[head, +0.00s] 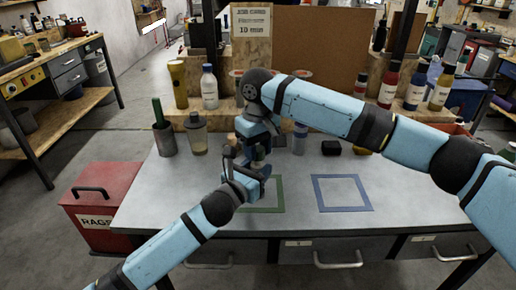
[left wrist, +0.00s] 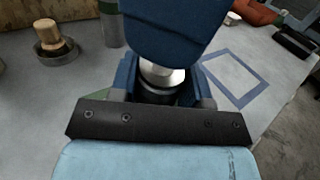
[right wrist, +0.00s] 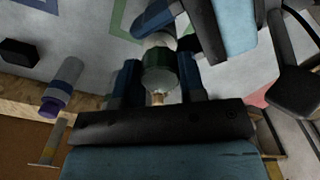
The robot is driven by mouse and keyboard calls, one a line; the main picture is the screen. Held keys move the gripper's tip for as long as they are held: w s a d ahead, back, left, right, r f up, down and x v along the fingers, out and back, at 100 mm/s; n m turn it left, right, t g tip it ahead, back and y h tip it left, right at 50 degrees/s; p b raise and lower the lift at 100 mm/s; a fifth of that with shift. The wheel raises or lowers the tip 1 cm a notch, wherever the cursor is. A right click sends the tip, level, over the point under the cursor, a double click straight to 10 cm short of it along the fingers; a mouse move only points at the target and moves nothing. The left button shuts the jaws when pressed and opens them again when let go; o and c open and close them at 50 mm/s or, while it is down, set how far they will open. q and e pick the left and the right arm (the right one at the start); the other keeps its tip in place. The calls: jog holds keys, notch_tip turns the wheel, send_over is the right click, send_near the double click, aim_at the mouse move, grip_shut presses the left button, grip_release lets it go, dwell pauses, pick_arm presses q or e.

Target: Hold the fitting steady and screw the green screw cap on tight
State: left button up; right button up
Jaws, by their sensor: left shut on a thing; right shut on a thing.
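The green screw cap (right wrist: 160,76) sits between the fingers of my right gripper (right wrist: 160,84), which is shut on it. A pale metal fitting (left wrist: 161,74) is in the jaws of my left gripper (left wrist: 160,88), partly hidden by the blue right gripper over it. In the right wrist view the pale end of the fitting (right wrist: 158,41) lines up with the cap and appears to meet it; the thread is hidden. In the head view the right gripper (head: 256,143) is just above the left gripper (head: 253,172), over the bench near the green square outline; arms hide most of both parts.
A blue square outline (head: 343,193) lies on clear bench to the right. Behind stand a shaker bottle (head: 197,134), a dark pot with a green handle (head: 163,137), a clear bottle (head: 300,138) and a small black block (head: 331,148). A red rags bin (head: 100,208) is left of the bench.

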jog(key=shift+f, duration=0.8)
jog(key=shift+o, duration=0.9)
jog(key=shift+c, duration=0.8)
jog(key=m, duration=1.4)
jog(key=shift+m, duration=0.4)
jog(key=m, duration=0.4)
jog(key=shift+m, duration=0.4)
jog(key=o, duration=1)
jog(key=shift+c, duration=0.7)
